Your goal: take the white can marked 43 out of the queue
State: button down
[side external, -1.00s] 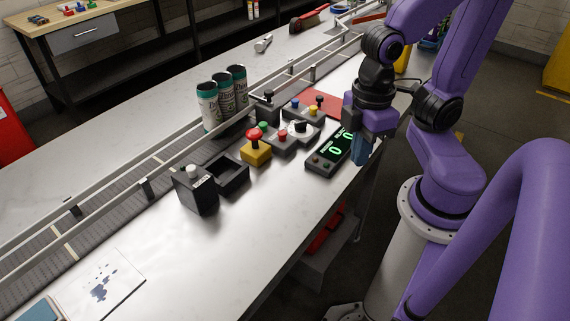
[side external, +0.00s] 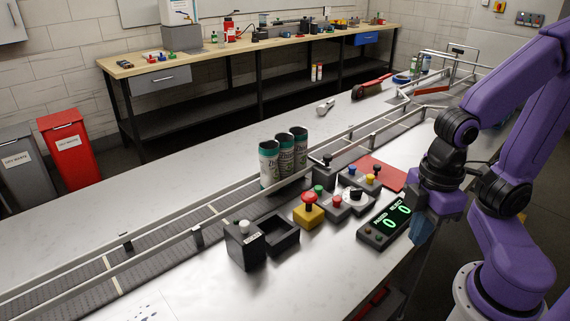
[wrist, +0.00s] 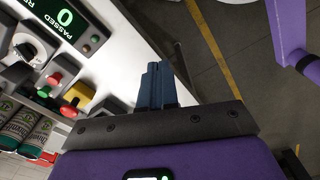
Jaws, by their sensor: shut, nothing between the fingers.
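Three white cans with dark green tops stand upright in a row at the conveyor: a front can (side external: 268,165), a middle can (side external: 286,158) and a back can (side external: 300,150). I cannot read a 43 on any of them. My gripper (side external: 419,230) hangs by the bench's near edge, right of the counter box and well away from the cans. Its blue fingers (wrist: 155,84) are shut and empty.
The conveyor (side external: 80,292) with its rails runs diagonally along the bench. Between it and my gripper stand a counter box (side external: 385,224) showing zeros, a yellow box with a red button (side external: 308,212), several switch boxes, a black open bin (side external: 278,237) and a red mat (side external: 384,174).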

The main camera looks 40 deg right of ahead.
jog(key=shift+c, duration=0.8)
grip_release()
jog(key=w+a+r+m, duration=0.3)
jog(key=w+m, duration=0.1)
jog(key=w, duration=0.2)
jog(key=w+a+r+m, duration=0.2)
jog(key=w+a+m, duration=0.1)
jog(key=w, duration=0.3)
jog(key=w+a+r+m, duration=0.1)
jog(key=w+r+m, duration=0.2)
jog(key=w+m, duration=0.7)
notch_tip(320, 180, up, 2)
jog(key=m, duration=1.3)
send_over(282, 136)
notch_tip(282, 136, down, 12)
jog(key=shift+s+r, duration=0.15)
jog(key=shift+r, duration=0.1)
jog(key=shift+s+a+f, duration=0.1)
jog(key=shift+s+f, duration=0.05)
jog(key=shift+f, duration=2.5)
